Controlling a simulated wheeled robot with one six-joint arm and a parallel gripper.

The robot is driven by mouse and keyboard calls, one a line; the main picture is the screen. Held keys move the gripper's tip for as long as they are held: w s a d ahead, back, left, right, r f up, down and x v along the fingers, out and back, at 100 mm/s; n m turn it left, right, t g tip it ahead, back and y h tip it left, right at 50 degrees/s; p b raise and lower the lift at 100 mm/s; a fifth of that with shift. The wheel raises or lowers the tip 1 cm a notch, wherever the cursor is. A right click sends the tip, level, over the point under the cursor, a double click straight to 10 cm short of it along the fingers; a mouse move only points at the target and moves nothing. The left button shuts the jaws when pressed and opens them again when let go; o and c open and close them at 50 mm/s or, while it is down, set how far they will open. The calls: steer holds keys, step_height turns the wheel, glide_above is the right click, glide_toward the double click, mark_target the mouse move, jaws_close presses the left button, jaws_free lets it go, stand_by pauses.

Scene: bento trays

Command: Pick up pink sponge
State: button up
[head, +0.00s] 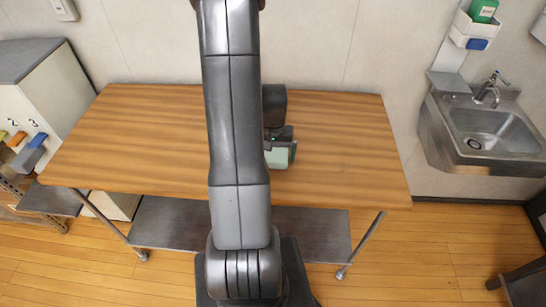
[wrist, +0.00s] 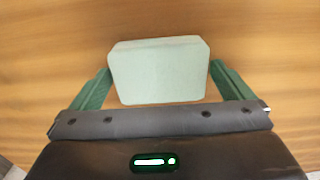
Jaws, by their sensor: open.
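A pale green, block-shaped thing with cut corners (wrist: 158,72) lies on the wooden table and looks like a sponge. It shows pale green, not pink, in both views. In the head view the pale green block (head: 278,157) is just right of my arm, its left part hidden by the arm. My gripper (wrist: 160,68) is open, with one green finger on each side of the block. A small gap shows between each finger and the block. In the head view my gripper (head: 281,140) is partly hidden by my arm. I see no pink sponge.
The wooden table (head: 340,150) is otherwise bare in view, with a metal shelf (head: 312,228) below. A steel sink (head: 487,130) is at the right. A grey-topped cabinet (head: 35,58) stands at the left. My arm hides the table's middle.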

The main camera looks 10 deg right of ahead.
mark_target(273, 155)
steer(key=c, duration=0.9)
steer(key=shift+o, duration=0.2)
steer(key=shift+r, duration=0.15)
step_height(273, 155, up, 10)
steer(key=b, duration=0.1)
steer(key=o, duration=0.5)
steer(key=c, duration=0.4)
steer(key=shift+o, duration=0.2)
